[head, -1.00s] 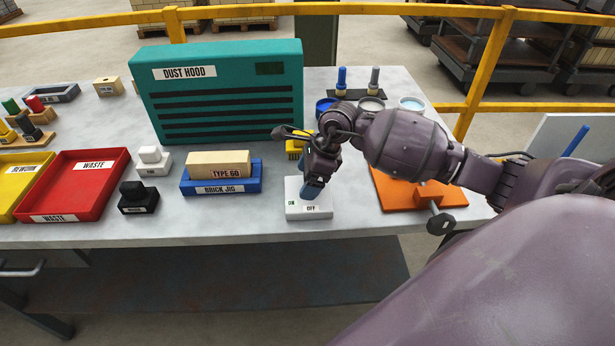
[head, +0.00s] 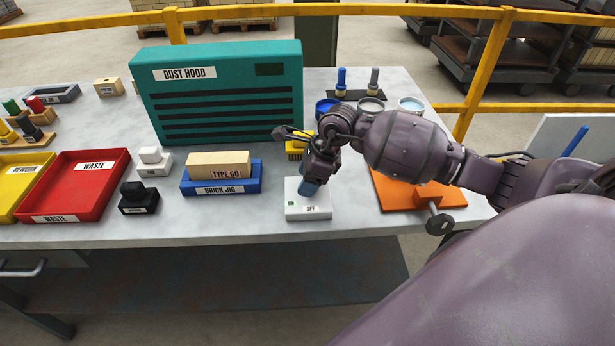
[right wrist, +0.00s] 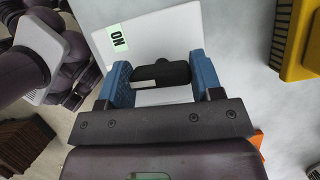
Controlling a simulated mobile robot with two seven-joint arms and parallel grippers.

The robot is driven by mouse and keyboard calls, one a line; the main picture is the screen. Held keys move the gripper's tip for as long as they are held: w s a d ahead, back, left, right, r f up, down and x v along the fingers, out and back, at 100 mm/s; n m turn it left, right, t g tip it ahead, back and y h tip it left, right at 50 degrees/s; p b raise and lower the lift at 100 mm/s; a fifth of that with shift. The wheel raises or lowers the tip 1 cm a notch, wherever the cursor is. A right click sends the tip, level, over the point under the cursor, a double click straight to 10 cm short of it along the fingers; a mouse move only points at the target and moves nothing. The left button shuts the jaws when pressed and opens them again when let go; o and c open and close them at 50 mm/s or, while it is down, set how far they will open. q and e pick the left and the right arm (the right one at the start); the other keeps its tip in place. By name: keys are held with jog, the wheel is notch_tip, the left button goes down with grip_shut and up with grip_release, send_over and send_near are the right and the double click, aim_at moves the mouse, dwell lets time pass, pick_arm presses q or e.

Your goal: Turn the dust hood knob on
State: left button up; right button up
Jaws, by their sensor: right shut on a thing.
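The dust hood knob is a black knob (right wrist: 162,73) with a white mark, on a white base plate (head: 294,211) at the table's front edge. The plate carries a green ON label (right wrist: 118,38) and an OFF label (head: 310,209). My right gripper (head: 309,189) points down at the plate with its blue fingers. In the right wrist view its fingers (right wrist: 162,80) are on both sides of the knob, shut on it. The gripper hides the knob in the head view. The teal dust hood (head: 220,90) stands behind. My left gripper is not in view.
A blue brick jig (head: 221,187) with a brick on it stands left of the plate. A yellow object (head: 296,150) is close behind my gripper. An orange board (head: 405,194) lies to the right. A red waste tray (head: 88,205) is farther left.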

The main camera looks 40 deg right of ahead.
jog(key=m+h+p, duration=0.1)
jog(key=m, duration=0.2)
jog(key=m+t+h+p, duration=0.1)
jog(key=m, duration=0.1)
jog(key=shift+r+m, duration=0.15)
jog(key=shift+m, duration=0.25)
jog(key=m+h, duration=0.1)
jog(key=m, duration=0.1)
jog(key=m+p, duration=0.1)
jog(key=m, duration=0.2)
jog(key=shift+t+h, duration=0.4)
jog(key=o, duration=0.9)
jog(key=v, duration=1)
jog(key=shift+s+a+r, duration=0.1)
jog(key=shift+r, duration=0.2)
